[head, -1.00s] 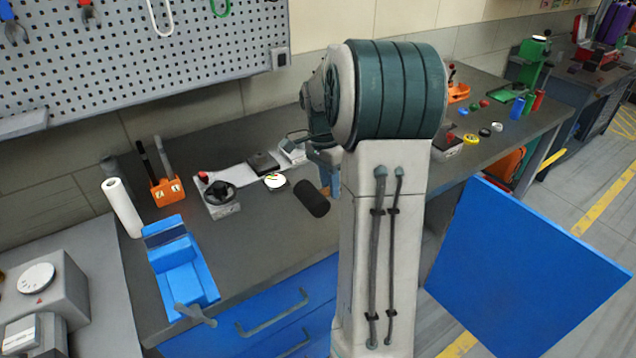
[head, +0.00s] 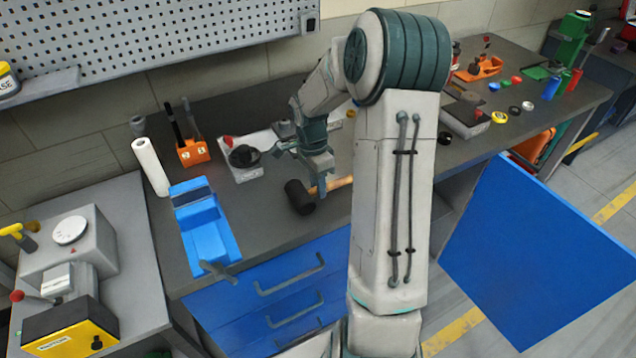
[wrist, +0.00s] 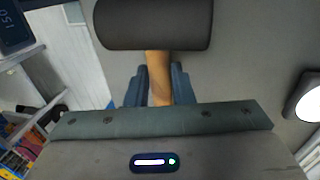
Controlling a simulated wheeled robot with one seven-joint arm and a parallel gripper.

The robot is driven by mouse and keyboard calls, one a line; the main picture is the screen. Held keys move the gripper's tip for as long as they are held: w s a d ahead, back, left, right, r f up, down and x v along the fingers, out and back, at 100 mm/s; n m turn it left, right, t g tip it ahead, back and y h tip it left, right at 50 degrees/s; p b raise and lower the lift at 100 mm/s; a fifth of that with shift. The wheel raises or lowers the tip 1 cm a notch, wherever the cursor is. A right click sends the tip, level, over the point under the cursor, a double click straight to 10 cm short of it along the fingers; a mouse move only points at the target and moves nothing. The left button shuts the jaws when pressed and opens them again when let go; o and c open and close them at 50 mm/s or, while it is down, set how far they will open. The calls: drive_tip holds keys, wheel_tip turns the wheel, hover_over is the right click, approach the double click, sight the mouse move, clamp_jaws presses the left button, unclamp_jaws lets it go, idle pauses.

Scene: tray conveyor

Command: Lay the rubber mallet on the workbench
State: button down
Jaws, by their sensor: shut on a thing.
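The rubber mallet has a black cylindrical head (head: 299,197) and a light wooden handle (head: 338,184). My gripper (head: 319,187) points down and is shut on the handle, close behind the head. In the wrist view the head (wrist: 153,25) fills the top middle, and the handle (wrist: 158,72) runs down between my two fingers (wrist: 158,88). The mallet is over the front part of the dark grey workbench (head: 262,217). I cannot tell whether it touches the top. My arm hides part of the bench behind and to the right.
A blue vise (head: 205,230) stands left of the mallet. An orange tool holder (head: 193,152), a paper roll (head: 150,167) and a grey device with a black knob (head: 243,163) stand farther back. Blue drawers (head: 265,300) lie below the front edge. Bench between vise and mallet is bare.

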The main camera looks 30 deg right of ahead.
drive_tip(key=c, duration=1.3)
unclamp_jaws()
drive_tip(key=shift+f, duration=0.1)
drive_tip(key=shift+o, duration=0.2)
wheel_tip(320, 180, up, 12)
drive_tip(key=w+b, duration=0.1)
drive_tip(key=w, duration=0.1)
drive_tip(key=s+a+r+n+t, duration=0.1)
drive_tip(key=s+a+n+t, duration=0.1)
drive_tip(key=s+a+n, duration=0.4)
drive_tip(key=s+a+r+n+t, duration=0.1)
drive_tip(key=s+a+n+t, duration=0.2)
drive_tip(key=s+a+n, duration=0.3)
drive_tip(key=shift+s+a+r+n, duration=0.25)
drive_tip(key=shift+s+n, duration=2.55)
drive_tip(key=shift+s, duration=1.75)
